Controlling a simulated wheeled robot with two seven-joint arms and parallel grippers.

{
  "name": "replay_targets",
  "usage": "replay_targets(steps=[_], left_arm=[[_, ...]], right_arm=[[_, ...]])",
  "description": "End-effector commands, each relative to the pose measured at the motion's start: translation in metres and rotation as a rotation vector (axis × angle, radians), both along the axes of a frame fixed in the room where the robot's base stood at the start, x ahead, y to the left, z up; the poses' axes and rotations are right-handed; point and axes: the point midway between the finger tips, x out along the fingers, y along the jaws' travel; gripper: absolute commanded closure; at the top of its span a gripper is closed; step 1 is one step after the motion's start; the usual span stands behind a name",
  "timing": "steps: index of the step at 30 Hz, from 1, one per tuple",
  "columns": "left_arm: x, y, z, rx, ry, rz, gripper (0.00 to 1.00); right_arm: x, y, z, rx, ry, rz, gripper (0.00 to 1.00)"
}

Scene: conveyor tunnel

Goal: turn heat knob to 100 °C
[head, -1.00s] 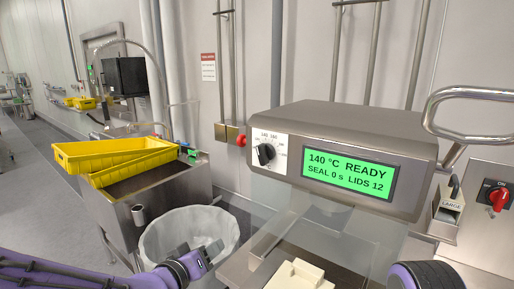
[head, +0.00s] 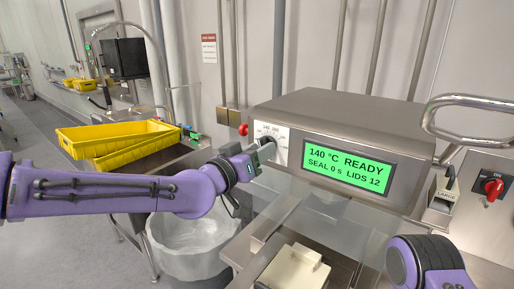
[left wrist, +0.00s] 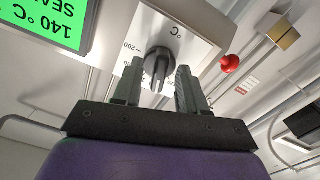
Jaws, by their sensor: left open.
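The black heat knob (left wrist: 159,66) sits on a white dial plate with a °C scale, and in the left wrist view it shows between my finger tips. My left gripper (head: 267,151) is open, with one finger on each side of the knob; I cannot tell whether they touch it. In the head view the gripper mostly covers the knob, while the dial plate (head: 272,130) shows above it. My right gripper is out of view.
The steel sealer housing (head: 345,118) carries the dial and display. A red button (head: 243,130) is left of the dial. A clear guard and a pale block (head: 293,270) lie below. A bin (head: 190,245) and yellow crates (head: 115,138) stand left. A red switch (head: 494,188) is at right.

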Motion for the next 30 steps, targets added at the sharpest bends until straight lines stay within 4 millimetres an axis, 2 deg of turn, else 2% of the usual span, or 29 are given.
replay_targets(steps=[5, 6, 8, 9, 10, 20, 30], left_arm=[[0.0001, -0.0002, -0.0003, 0.000, 0.000, 0.000, 0.58], [0.0001, -0.0001, -0.0003, 0.000, 0.000, 0.000, 0.65], [0.0001, 0.0001, -0.0003, -0.001, 0.001, 0.000, 0.85], [0.0001, 0.0001, -0.0003, -0.001, 0.001, 0.000, 0.98], [0.0001, 0.0001, -0.0003, -0.001, 0.001, 0.000, 1.00], [0.0002, 0.0007, -0.0004, -0.021, 0.015, 0.002, 1.00], [0.0003, -0.0001, -0.0004, -0.185, 0.134, 0.002, 1.00]], right_arm=[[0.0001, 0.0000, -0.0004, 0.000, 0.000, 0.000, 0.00], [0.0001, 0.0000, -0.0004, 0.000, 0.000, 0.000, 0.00], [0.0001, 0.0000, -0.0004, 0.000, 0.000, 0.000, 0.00], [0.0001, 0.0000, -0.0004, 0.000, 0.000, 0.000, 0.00], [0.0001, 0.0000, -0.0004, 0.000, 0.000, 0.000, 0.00], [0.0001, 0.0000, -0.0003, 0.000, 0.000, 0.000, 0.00], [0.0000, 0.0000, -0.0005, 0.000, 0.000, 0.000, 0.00]])
